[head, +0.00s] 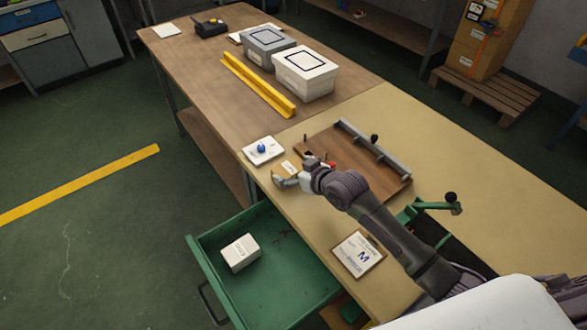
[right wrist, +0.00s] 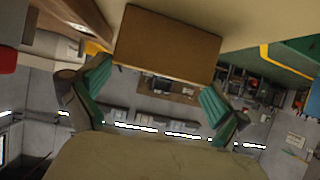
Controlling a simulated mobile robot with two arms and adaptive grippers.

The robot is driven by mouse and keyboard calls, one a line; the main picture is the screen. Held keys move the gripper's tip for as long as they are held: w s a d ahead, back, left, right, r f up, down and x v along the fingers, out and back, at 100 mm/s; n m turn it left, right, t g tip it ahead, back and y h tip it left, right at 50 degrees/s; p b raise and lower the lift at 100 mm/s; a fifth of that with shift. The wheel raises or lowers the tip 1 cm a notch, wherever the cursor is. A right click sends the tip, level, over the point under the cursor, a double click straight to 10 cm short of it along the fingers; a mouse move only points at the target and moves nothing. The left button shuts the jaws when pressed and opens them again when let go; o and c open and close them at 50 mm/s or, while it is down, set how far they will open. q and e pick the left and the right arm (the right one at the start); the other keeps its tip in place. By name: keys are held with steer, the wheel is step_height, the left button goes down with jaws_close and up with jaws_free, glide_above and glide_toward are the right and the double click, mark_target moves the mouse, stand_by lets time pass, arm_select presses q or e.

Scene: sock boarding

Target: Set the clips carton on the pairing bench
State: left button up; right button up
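A small white carton (head: 240,253) with dark print, too small to read surely, lies in the open green drawer (head: 290,282) below the bench's left edge. It looks like the clips carton. The long bench (head: 460,185) has a tan near part and a brown wooden far part (head: 190,55); I cannot tell which is the pairing bench. My right gripper (head: 289,173) is over the bench's left edge, above and beyond the drawer, apart from the carton. My left gripper is out of view.
A yellow bar (head: 258,86) lies near the grey box (head: 266,46) and white box (head: 305,72). A board with a metal rail (head: 372,148) lies under my right arm. A white dish with a blue item (head: 263,150) and an M-marked card (head: 358,256) sit near the edge.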

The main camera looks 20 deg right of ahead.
steer(key=shift+r, duration=0.1)
steer(key=shift+s+r, duration=0.1)
steer(key=v, duration=1.2)
